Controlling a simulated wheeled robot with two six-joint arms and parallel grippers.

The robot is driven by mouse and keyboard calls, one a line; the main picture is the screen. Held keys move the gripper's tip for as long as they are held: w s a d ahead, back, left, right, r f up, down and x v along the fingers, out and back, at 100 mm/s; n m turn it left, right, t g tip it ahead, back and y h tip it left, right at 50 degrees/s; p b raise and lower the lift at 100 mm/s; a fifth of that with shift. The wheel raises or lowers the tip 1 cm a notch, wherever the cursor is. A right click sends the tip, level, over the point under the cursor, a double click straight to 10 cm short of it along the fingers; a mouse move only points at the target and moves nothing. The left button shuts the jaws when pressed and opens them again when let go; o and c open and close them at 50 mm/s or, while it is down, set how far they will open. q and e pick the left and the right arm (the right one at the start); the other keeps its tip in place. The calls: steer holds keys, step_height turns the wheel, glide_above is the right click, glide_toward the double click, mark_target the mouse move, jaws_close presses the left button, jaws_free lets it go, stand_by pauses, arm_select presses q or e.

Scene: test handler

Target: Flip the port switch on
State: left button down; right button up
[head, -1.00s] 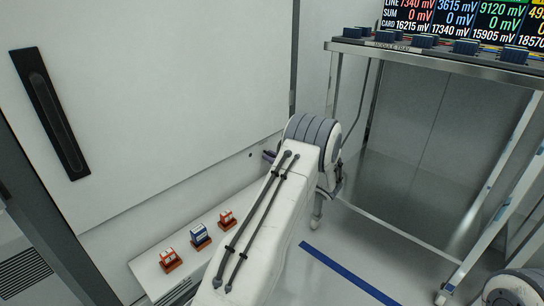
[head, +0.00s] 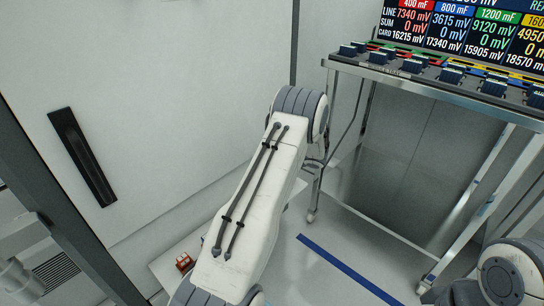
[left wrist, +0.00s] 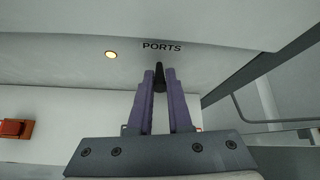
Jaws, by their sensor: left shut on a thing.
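In the left wrist view, the port switch (left wrist: 159,78) is a dark lever just under the black word PORTS on a pale panel (left wrist: 215,35). My left gripper (left wrist: 160,80) has its two purple fingers closed on the lever, one on each side. A round amber light (left wrist: 110,54) is on the panel to the left of the label. In the head view my left arm's white link hides the left gripper and the switch. My right gripper is not in view; part of my right arm shows at the lower right.
A steel-framed stand (head: 440,94) with a tray of dark modules and a screen (head: 465,28) of voltage readings is at the right. A red block (head: 184,262) sits on a low white ledge at the lower left. A blue stripe (head: 345,268) runs along the floor.

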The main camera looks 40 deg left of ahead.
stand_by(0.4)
arm_select(q)
steer(key=c, duration=0.8)
jaws_free()
steer(key=shift+c, duration=0.2)
steer(key=shift+d+r, duration=0.1)
steer(key=p+v, duration=0.3)
steer(key=v, duration=0.7)
steer(key=shift+d+r, duration=0.1)
